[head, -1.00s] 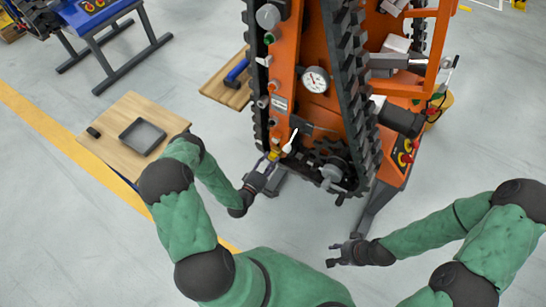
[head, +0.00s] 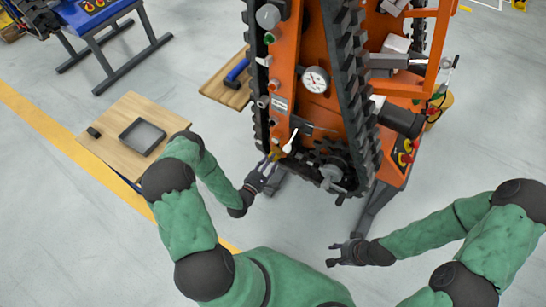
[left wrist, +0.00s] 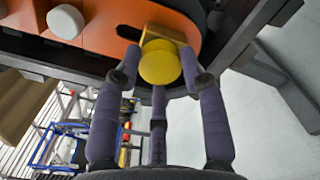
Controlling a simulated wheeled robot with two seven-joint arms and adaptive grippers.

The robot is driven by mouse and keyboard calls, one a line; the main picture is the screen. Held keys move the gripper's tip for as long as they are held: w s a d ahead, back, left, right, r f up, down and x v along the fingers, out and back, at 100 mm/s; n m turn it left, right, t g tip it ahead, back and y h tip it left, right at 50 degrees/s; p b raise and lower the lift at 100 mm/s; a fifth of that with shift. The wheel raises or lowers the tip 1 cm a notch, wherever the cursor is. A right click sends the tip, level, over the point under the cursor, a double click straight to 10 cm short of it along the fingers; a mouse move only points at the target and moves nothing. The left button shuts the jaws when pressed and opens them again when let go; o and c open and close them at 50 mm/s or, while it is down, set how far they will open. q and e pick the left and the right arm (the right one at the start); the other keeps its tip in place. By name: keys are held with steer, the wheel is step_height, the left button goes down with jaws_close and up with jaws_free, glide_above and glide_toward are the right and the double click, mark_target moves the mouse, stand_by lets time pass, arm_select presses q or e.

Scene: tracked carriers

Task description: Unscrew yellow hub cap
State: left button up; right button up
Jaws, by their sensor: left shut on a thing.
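The yellow hub cap (left wrist: 160,64) sits at the lower end of the orange side plate in the left wrist view, in front of a yellow block-like part. In the head view the hub cap (head: 274,156) is small and partly hidden by my left gripper. My left gripper (head: 265,168) is at the cap, and in the left wrist view its purple-grey fingers (left wrist: 160,80) close around the cap's sides. My right gripper (head: 338,255) hangs empty over the floor to the right, its fingers apart.
The orange tracked carrier (head: 318,105) stands upright with black tracks. A white lever (head: 290,141) sticks out close to my left gripper. A wooden table (head: 115,145) with a grey tray (head: 142,136) stands at the left. The floor around my right gripper is clear.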

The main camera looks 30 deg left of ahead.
arm_select(q)
steer(key=n, duration=0.9)
steer(key=shift+n, duration=0.3)
steer(key=o, duration=1.1)
